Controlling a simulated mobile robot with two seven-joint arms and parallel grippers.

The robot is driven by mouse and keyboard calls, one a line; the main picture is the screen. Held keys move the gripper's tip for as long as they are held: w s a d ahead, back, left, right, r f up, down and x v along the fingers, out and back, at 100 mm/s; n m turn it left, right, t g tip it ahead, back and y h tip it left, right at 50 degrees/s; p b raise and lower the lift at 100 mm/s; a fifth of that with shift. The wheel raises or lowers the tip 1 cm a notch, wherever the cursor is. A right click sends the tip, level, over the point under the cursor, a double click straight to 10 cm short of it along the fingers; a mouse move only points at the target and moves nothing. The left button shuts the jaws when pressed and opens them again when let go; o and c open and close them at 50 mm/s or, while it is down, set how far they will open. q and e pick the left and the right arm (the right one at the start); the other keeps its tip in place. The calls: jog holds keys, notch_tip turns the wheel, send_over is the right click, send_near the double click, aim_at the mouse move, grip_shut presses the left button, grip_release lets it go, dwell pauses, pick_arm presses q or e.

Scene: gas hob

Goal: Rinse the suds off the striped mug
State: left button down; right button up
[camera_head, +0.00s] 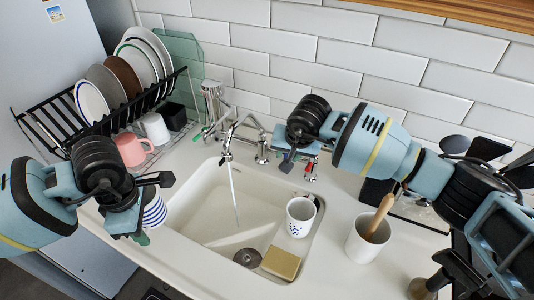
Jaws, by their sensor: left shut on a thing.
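The striped mug (154,211), white with blue stripes, is in my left gripper (146,196), which is shut on it left of the sink, outside the water. The gripper hides part of the mug, and I cannot make out suds on it. The chrome faucet (228,140) stands behind the sink (190,225), and a thin water stream (234,195) falls from its spout into the basin. My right gripper (290,155) is at the tap fittings right of the faucet. Its fingers are partly hidden, so I cannot tell whether they are open or touching anything.
A white mug with blue marks (300,217) and a yellow sponge (281,263) are at the sink's right side. A black dish rack (100,128) with several plates stands back left, near a pink mug (133,149). A white crock (368,240) stands right of the sink.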

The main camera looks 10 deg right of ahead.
jog(key=shift+w+f, duration=0.2)
jog(key=shift+f, duration=0.15)
grip_shut()
pick_arm(q)
jog(key=shift+r, duration=0.1)
pick_arm(e)
jog(key=shift+a, duration=0.1)
pick_arm(q)
jog(key=shift+r, duration=0.3)
pick_arm(e)
jog(key=shift+w+a+r+m+h, duration=0.15)
jog(key=shift+a+m+h, duration=0.2)
jog(key=shift+m, duration=0.45)
pick_arm(q)
jog(key=shift+w, duration=0.1)
pick_arm(e)
jog(key=shift+w+a+m+h, duration=0.1)
jog(key=shift+a+m+h, duration=0.2)
jog(key=shift+m, duration=0.4)
jog(key=shift+w+a+m+h, duration=0.1)
jog(key=shift+a+m+h, duration=0.2)
jog(key=shift+m, duration=0.4)
